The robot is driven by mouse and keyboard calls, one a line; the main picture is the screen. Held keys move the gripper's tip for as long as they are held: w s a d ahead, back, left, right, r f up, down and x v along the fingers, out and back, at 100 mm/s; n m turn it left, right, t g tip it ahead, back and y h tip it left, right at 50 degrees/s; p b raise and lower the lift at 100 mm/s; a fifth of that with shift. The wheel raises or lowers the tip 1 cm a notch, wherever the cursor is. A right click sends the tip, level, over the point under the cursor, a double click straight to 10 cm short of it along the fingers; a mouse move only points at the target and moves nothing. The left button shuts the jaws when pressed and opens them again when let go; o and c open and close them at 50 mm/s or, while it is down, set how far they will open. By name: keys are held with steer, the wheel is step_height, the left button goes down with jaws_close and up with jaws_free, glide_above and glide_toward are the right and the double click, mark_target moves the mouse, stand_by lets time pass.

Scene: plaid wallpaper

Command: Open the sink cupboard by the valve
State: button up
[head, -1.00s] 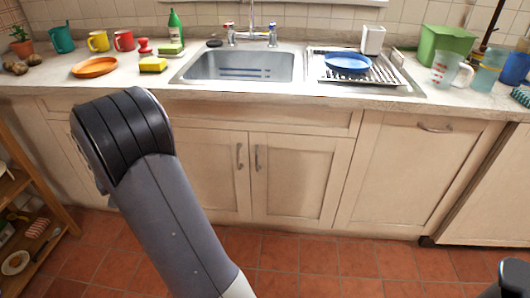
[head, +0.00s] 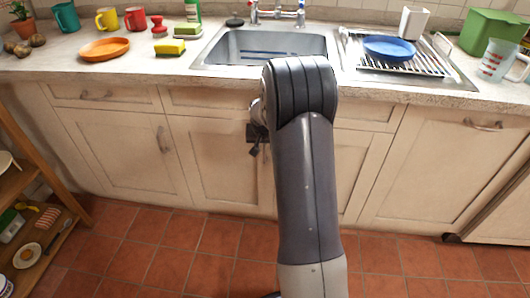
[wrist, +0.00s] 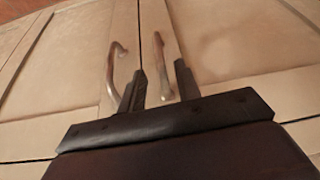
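The sink cupboard below the sink has two cream doors, and both look shut. Its left door (head: 215,160) is in the head view; my arm covers much of the right door (head: 348,165). In the wrist view a metal bar handle (wrist: 115,68) stands left of the door seam and another handle (wrist: 163,62) stands right of it. My gripper (wrist: 160,72) is open, its two dark fingers on either side of the right handle's near end. Contact cannot be told. In the head view my gripper (head: 254,140) is at the doors, partly behind my arm. No valve is clearly visible.
Above is the counter with the sink (head: 225,48), tap (head: 277,14) and dish rack with a blue plate (head: 389,48). Another cupboard door (head: 120,150) is to the left. A wooden shelf (head: 40,200) stands far left. The tiled floor (head: 200,245) in front is clear.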

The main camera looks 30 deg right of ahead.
mark_target(264, 149)
steer(key=x, duration=0.5)
steer(key=shift+b, duration=0.35)
jaws_close()
